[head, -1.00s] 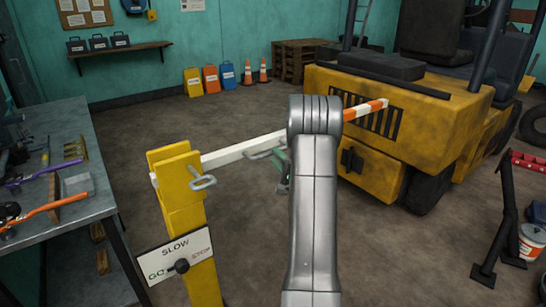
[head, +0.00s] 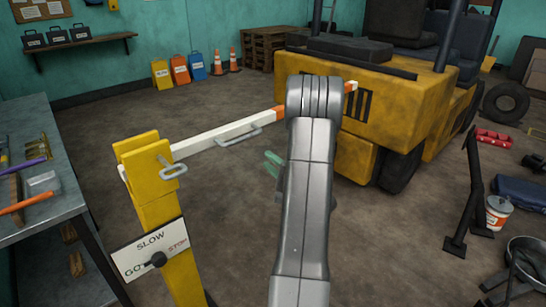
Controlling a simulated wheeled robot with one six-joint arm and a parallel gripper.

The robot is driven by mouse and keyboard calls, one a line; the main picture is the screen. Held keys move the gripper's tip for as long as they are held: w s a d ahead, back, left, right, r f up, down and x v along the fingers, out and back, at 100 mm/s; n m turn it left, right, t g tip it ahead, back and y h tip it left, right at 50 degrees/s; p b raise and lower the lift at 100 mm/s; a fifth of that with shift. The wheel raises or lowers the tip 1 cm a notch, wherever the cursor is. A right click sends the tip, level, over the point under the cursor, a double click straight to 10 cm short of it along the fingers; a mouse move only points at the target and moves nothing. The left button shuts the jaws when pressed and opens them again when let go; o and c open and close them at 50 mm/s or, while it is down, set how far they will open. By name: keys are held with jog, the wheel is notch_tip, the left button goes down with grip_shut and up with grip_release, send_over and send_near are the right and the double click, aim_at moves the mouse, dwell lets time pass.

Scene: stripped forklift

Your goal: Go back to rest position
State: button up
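My grey arm rises through the middle of the head view and hides part of the scene behind it. My gripper (head: 273,163) shows as two green fingertips just left of the arm, spread apart with nothing visible between them. The rest of the gripper is hidden behind the arm. The white and orange barrier bar (head: 210,138) extends from the yellow post (head: 150,175) and passes behind my arm. Its grey handle (head: 238,138) is up and left of the fingertips, apart from them in the picture.
A SLOW/GO/STOP sign (head: 150,250) with a dark knob is on the post. A workbench (head: 60,215) with tools stands at left. The yellow forklift (head: 400,115) is behind the arm. A black stand (head: 470,200) and bucket (head: 498,212) are at right. Open floor lies between.

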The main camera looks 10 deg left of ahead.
aim_at(245, 138)
jog(key=p+x, duration=0.2)
jog(key=x, duration=1.2)
jog(key=shift+r, duration=0.3)
jog(key=shift+d, duration=0.1)
